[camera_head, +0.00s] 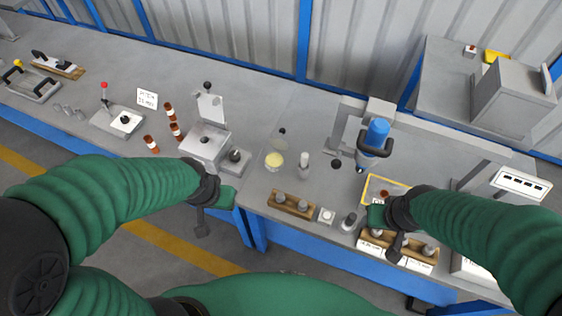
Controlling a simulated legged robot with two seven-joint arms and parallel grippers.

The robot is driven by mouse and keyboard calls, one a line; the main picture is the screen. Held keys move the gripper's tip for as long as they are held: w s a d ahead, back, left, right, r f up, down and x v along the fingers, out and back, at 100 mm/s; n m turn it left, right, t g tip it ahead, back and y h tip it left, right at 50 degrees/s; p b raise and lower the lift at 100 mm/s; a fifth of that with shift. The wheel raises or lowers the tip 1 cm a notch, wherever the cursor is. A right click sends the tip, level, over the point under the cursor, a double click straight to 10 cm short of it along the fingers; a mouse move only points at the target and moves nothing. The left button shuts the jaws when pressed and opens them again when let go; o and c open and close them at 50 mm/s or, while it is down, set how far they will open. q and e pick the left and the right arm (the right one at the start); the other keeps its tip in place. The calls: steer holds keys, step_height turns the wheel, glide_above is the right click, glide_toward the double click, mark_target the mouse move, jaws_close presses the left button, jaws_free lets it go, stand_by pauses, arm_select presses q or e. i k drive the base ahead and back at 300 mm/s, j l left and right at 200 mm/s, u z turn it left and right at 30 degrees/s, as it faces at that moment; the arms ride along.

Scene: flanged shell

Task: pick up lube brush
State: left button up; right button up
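I cannot pick out the lube brush for certain. A small round pot with a pale yellow top (274,161) stands on the grey bench, and a small dark knob (282,131) shows just behind it. A pale upright cylinder (304,160) stands to the pot's right. My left gripper (201,226) hangs in front of the bench edge, left of and nearer than the pot, apart from it. My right gripper (396,250) is over the front right of the bench, by a wooden holder. Both grippers' fingers are too small and dark to read; nothing is visibly held.
A wooden block with pegs (292,203) lies at the bench front. A blue-topped press tool (375,138) stands right of centre, by a yellow-edged tray (371,183). A wooden holder (412,256) is near my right gripper. A lever fixture (207,140) and brown-and-white cylinders (174,130) are to the left.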

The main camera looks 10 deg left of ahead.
mark_target(304, 160)
steer(key=i+j+z, duration=0.15)
steer(key=j+z, duration=0.15)
steer(key=j, duration=0.55)
steer(key=j+z, duration=0.25)
steer(key=j, duration=0.6)
